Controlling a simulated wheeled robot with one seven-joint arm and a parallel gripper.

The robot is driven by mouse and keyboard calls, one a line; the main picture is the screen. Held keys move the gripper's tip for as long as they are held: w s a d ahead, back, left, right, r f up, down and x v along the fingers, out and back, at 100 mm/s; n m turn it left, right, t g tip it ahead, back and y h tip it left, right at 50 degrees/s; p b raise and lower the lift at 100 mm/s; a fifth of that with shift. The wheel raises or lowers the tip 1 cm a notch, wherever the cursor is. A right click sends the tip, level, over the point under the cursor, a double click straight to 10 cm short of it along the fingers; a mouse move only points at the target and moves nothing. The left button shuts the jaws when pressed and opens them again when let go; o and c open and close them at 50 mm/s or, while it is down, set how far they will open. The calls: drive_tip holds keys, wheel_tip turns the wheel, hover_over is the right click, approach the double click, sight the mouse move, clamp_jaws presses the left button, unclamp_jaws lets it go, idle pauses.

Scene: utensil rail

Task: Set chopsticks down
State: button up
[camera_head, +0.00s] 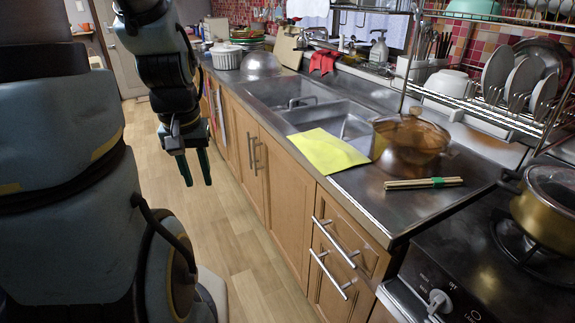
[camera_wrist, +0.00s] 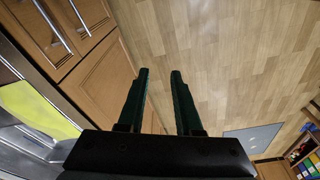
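The chopsticks (camera_head: 424,183) are a light wooden bundle with a green band around it. They lie flat on the steel counter in the head view, near its front right corner, right of the yellow sheet and in front of the brown pot. My gripper (camera_head: 197,184) hangs over the floor in front of the cabinets, well left of the chopsticks and apart from them. In the wrist view, my gripper (camera_wrist: 160,72) has its two dark green fingers apart with only floor and cabinet behind them. The chopsticks do not show in the wrist view.
A yellow sheet (camera_head: 318,152) lies by the sink (camera_head: 335,118); it also shows in the wrist view (camera_wrist: 38,108). A brown glassy pot (camera_head: 408,145) stands behind the chopsticks. A stove with another pot (camera_head: 548,208) is at right. A dish rack (camera_head: 490,100) hangs above the counter.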

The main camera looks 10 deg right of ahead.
drive_tip(key=shift+d, duration=0.1)
drive_tip(key=n+g+h+b, duration=0.25)
drive_tip(key=n+h, duration=0.75)
drive_tip(key=n, duration=0.7)
approach(425, 180)
drive_tip(key=shift+s+d+f+n+g, duration=0.1)
drive_tip(key=shift+d+f+n+g, duration=0.2)
drive_tip(key=shift+d+f, duration=0.5)
drive_tip(key=shift+p+x, duration=0.9)
drive_tip(key=shift+x, duration=2.2)
drive_tip(key=shift+c, duration=0.4)
clamp_jaws()
